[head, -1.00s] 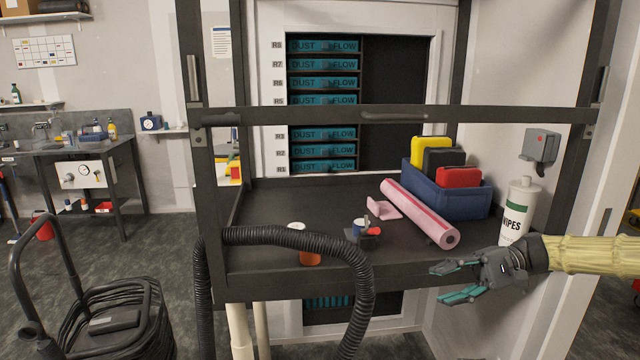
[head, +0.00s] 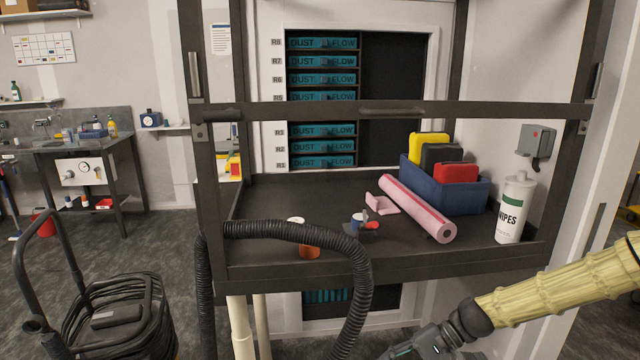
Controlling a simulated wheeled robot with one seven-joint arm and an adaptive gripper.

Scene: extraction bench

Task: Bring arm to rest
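My arm (head: 560,295), in a pale yellow sleeve, reaches in from the right edge and slopes down to the left. My gripper (head: 400,352) is at the bottom edge, below and in front of the dark bench tray (head: 290,190). Its fingertips are mostly cut off by the frame, so I cannot tell whether it is open or shut. No held object shows in the visible part.
On the bench are a pink roll (head: 418,208), a blue bin (head: 470,197), a wipes bottle (head: 515,210) and an orange-based jar (head: 309,252). A black hose (head: 365,290) loops over the front edge. A hose cart (head: 110,320) stands at left.

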